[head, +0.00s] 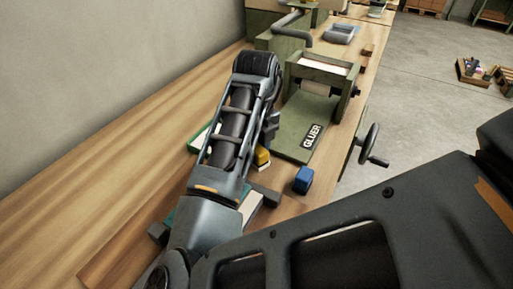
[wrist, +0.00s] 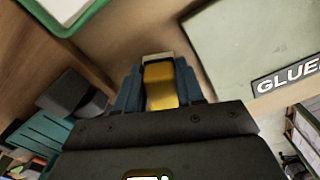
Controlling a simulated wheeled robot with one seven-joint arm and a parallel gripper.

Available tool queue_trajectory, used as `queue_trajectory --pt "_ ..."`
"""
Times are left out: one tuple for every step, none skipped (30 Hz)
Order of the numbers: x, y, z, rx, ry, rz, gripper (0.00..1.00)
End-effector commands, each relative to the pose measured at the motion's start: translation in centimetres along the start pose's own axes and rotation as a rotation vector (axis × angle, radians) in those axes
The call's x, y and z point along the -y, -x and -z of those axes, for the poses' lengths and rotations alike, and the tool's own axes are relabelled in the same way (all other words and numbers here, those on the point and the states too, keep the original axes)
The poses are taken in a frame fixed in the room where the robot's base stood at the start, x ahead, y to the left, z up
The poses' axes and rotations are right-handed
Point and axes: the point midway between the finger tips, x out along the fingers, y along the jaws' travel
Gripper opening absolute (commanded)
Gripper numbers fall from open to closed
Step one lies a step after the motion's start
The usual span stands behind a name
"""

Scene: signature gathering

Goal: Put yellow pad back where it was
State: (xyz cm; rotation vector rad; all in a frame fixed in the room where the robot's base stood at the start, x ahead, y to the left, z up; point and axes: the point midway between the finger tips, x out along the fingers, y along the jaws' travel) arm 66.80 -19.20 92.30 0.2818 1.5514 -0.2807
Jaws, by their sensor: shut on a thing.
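The yellow pad (wrist: 160,85) sits between the two fingers of my gripper (wrist: 158,72) in the wrist view, with a pale face at its far end. My gripper is shut on it. In the head view the yellow pad (head: 262,157) shows low at the end of my arm, just left of the green gluer's base. My arm hides most of the gripper there. I cannot tell whether the pad touches the table.
The green gluer (head: 299,127) with its roller and handwheel (head: 369,143) stands to the right of the pad. A blue block (head: 303,179) is on the table in front. A green-rimmed tray (head: 197,137) lies to the left, partly behind my arm. The table's left side is clear.

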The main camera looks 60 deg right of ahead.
Motion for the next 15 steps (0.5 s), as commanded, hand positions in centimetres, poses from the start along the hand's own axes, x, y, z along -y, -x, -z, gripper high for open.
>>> queue_trajectory --pt "0.01 0.01 0.0 0.0 0.0 0.0 0.05" --pt "0.02 0.0 0.0 0.0 0.0 0.0 0.05" --pt "0.02 -0.07 0.0 0.0 0.0 0.0 0.05" --pt "0.02 -0.18 0.0 0.0 0.0 0.0 0.05" --pt "0.02 -0.3 0.0 0.0 0.0 0.0 0.05" --pt "0.02 -0.44 0.0 0.0 0.0 0.0 0.05" --pt "0.03 -0.32 0.0 0.0 0.0 0.0 0.4" --pt "0.03 -0.27 0.0 0.0 0.0 0.0 0.43" --pt "0.04 -0.26 0.01 0.0 0.0 0.0 0.46" --pt "0.04 -0.26 0.01 0.0 0.0 0.0 0.48" --pt "0.04 -0.26 0.01 0.0 0.0 0.0 0.48" --pt "0.04 -0.25 0.01 0.0 0.0 0.0 0.48" --pt "0.04 -0.25 0.01 0.0 0.0 0.0 0.48" --pt "0.04 -0.25 0.0 0.0 0.0 0.0 0.48" --pt "0.04 -0.25 0.01 0.0 0.0 0.0 0.48"
